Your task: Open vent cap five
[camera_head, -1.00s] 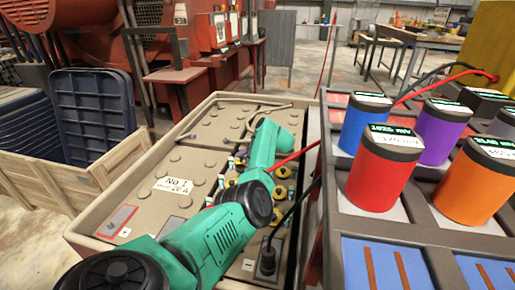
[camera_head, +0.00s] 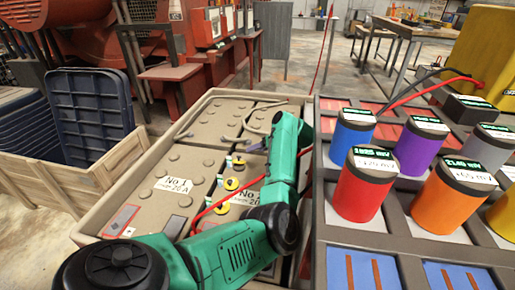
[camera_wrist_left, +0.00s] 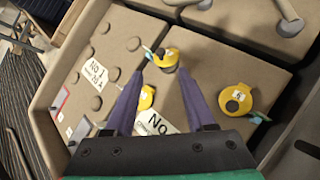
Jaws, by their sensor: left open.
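The battery tray (camera_head: 95,222) holds grey-brown blocks with round vent caps. Several yellow vent caps show: one (camera_head: 231,184) and another (camera_head: 220,207) beside my left arm in the head view. In the left wrist view one yellow cap (camera_wrist_left: 166,60) lies between my fingertips, another (camera_wrist_left: 147,97) is nearer, and a third (camera_wrist_left: 237,98) is to the right. Their numbers are too small to read surely. My left gripper (camera_wrist_left: 165,72) has purple fingers, spread on either side of the far yellow cap; contact cannot be told. It also shows in the head view (camera_head: 256,146), partly hidden by my arm.
Coloured cylinders, such as a red one (camera_head: 362,190) and an orange one (camera_head: 450,203), stand in a compartmented rack (camera_head: 398,238) right of the tray. A red cable (camera_head: 212,208) runs across the blocks. A wooden crate (camera_head: 95,178) stands at the left.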

